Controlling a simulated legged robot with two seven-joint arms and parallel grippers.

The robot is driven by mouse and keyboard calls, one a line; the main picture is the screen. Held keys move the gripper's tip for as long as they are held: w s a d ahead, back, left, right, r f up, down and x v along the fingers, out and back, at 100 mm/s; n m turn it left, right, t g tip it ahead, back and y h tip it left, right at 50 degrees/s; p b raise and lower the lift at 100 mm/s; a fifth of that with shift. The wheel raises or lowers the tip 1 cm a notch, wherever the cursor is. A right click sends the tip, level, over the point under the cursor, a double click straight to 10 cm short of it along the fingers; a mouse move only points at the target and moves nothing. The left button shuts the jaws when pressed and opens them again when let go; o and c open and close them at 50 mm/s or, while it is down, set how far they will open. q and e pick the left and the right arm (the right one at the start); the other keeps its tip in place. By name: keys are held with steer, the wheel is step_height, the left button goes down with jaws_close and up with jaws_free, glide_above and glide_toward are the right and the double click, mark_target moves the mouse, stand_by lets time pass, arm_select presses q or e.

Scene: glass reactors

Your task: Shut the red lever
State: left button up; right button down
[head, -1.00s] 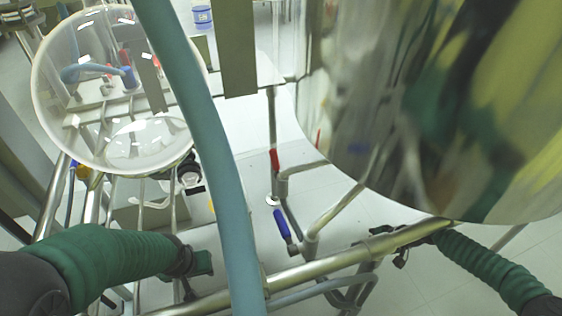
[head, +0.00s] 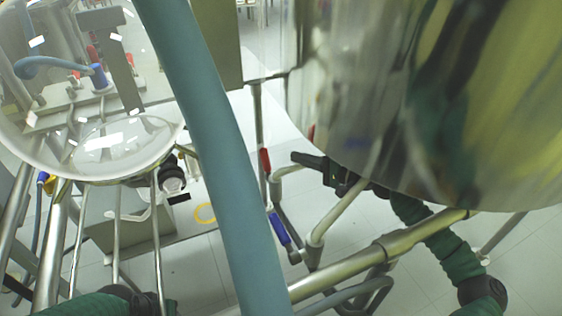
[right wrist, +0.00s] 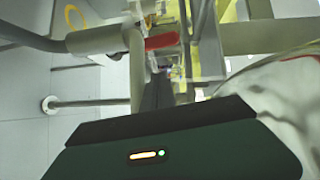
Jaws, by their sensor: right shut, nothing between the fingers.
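The red lever (head: 265,161) sits on a vertical metal pipe left of the big shiny vessel. It also shows in the right wrist view (right wrist: 162,41), lying across the picture just beyond my fingers. My right gripper (head: 296,157) is shut and empty. Its dark fingers point left toward the lever in the head view, with a small gap seen between them. In the right wrist view the shut fingers (right wrist: 159,92) point at the pipe area below the lever. My left arm shows at the lower left edge; its gripper (head: 160,306) is mostly cut off and its jaws are unclear.
A blue-handled lever (head: 279,228) hangs lower on the pipes. A thick blue-grey hose (head: 215,150) crosses the middle. A metal rail (head: 400,243) runs across the front. The large shiny vessel (head: 440,100) fills the right, above my right arm. A glass bulb (head: 95,150) is at left.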

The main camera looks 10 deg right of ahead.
mark_target(267, 166)
steer(key=shift+w+a+f+p, duration=0.1)
steer(key=shift+w+a+p, duration=0.1)
steer(key=shift+a, duration=0.7)
steer(key=shift+w+a+f+p, duration=0.1)
steer(key=shift+w+a+p, duration=0.05)
steer(key=shift+a, duration=0.7)
steer(key=shift+w+a+f+p, duration=0.1)
steer(key=shift+w+a+p, duration=0.1)
steer(key=shift+a, duration=0.7)
